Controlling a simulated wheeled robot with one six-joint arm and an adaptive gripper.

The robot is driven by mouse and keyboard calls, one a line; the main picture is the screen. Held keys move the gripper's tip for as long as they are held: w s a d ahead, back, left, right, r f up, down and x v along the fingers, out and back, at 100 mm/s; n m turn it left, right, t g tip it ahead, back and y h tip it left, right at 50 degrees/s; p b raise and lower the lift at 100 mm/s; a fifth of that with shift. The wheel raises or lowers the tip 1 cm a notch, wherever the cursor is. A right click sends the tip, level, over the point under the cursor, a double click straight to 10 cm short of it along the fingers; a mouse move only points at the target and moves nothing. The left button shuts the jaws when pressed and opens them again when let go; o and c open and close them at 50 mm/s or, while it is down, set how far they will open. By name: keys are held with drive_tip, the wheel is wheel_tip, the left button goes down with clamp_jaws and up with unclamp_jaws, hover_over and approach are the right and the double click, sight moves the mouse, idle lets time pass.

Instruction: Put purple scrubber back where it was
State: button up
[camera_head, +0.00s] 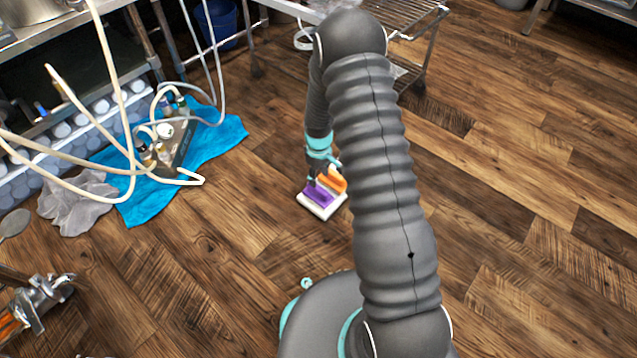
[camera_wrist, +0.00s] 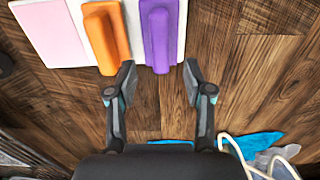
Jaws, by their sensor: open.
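The purple scrubber (camera_head: 317,194) lies on a small white tray (camera_head: 313,207) on the floor, beside an orange scrubber (camera_head: 333,180). In the wrist view the purple scrubber (camera_wrist: 161,32) is at the top centre, with the orange scrubber (camera_wrist: 106,38) to its left. My gripper (camera_wrist: 158,80) is open and empty. Its fingertips stand apart on either side of the line of the purple scrubber's near end, and I cannot tell the height gap. In the head view my arm hides part of the tray area.
The tray's far left part is pink (camera_wrist: 46,30). A blue cloth (camera_head: 172,180) with bottles and hoses lies on the floor to the left, near a grey cloth (camera_head: 76,200). A metal rack (camera_head: 395,20) stands behind. The wooden floor on the right is clear.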

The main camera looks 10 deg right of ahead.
wheel_tip(320, 180, up, 4)
wheel_tip(320, 180, up, 14)
drive_tip(key=m+t, duration=0.1)
hover_over(319, 188)
drive_tip(key=s, duration=0.2)
drive_tip(key=s+r+m+t, duration=0.1)
drive_tip(key=s+r, duration=0.2)
drive_tip(key=r, duration=0.3)
drive_tip(key=s+r+m, duration=0.1)
drive_tip(key=s+r, duration=0.2)
drive_tip(key=r, duration=0.3)
drive_tip(key=s+r+m+t, duration=0.1)
drive_tip(key=s+r+m, duration=0.1)
drive_tip(key=s+r, duration=0.5)
drive_tip(key=s+r+m+t, duration=0.2)
drive_tip(key=s+r, duration=0.4)
drive_tip(key=s, duration=0.9)
drive_tip(key=shift+s+r+t, duration=0.2)
drive_tip(key=shift+r+t, duration=0.1)
drive_tip(key=shift+r, duration=0.05)
drive_tip(key=shift+a, duration=0.1)
wheel_tip(319, 188, up, 6)
drive_tip(key=p, duration=0.6)
drive_tip(key=shift+r+p, duration=0.15)
drive_tip(key=shift+p, duration=0.15)
